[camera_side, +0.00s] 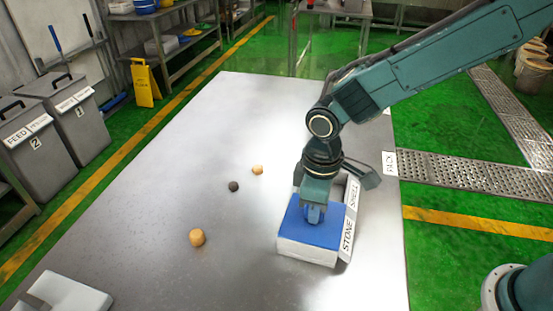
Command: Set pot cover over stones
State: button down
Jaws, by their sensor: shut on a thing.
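A blue square cover (304,230) lies flat over the near compartment, labelled STONE, of a white box (306,254) on the metal table. My gripper (314,214) points straight down at the middle of the cover and is shut on its blue handle. The cover looks level and lies at the box's rim; I cannot tell if it is fully seated. Any stones under it are hidden. The far compartment, labelled SHELL, is partly hidden behind my gripper.
Loose on the table left of the box are a tan cylinder (196,237), a dark ball (233,186) and a small tan piece (257,170). A white block with a handle (62,294) is at the front left corner. The table's (150,200) left side is mostly clear.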

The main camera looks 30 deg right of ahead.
jog(key=c, duration=1.4)
grip_release()
jog(key=shift+c, duration=0.2)
jog(key=shift+r, duration=0.15)
notch_tip(320, 180, up, 14)
jog(key=shift+f, duration=0.2)
